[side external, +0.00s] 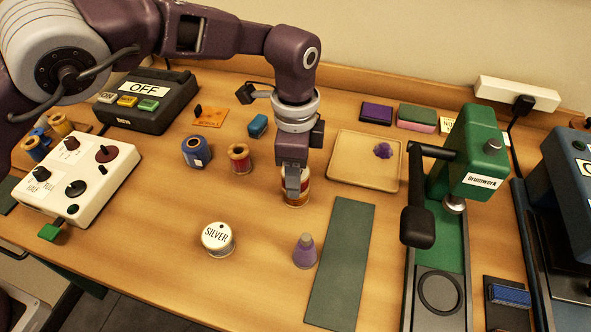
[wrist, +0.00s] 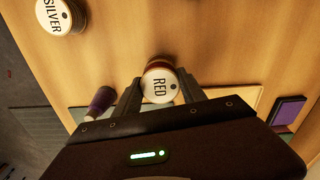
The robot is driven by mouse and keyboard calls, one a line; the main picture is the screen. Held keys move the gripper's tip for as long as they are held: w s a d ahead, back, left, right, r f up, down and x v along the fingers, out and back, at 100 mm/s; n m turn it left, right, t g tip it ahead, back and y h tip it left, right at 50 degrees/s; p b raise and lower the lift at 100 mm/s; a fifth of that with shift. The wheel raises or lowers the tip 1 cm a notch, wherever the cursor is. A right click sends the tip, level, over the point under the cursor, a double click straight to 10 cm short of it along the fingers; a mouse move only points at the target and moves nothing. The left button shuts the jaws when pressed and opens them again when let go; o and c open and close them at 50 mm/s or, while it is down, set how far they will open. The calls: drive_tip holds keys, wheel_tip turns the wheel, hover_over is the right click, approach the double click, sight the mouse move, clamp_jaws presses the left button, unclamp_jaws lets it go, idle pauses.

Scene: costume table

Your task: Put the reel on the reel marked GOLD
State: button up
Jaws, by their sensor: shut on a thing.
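My gripper (side external: 293,186) is shut on a reel with a white top marked RED (wrist: 158,88), which sits between the two fingers in the wrist view. In the side view the held reel (side external: 303,184) is partly hidden by the fingers. Reddish thread shows there, with a pale and golden edge at its foot. I cannot tell whether this foot belongs to a second reel under it. A reel marked SILVER (side external: 217,237) stands upright in front on the left, and also shows in the wrist view (wrist: 56,16). I can read no GOLD label.
A blue reel (side external: 196,153) and a red-brown reel (side external: 239,158) stand left of my gripper. A purple cone (side external: 304,252) stands in front. A wooden tray (side external: 345,172), a dark green mat (side external: 341,265) and a green press (side external: 470,160) lie to the right.

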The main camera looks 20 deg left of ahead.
drive_tip(key=shift+f, duration=0.1)
drive_tip(key=o, duration=1.4)
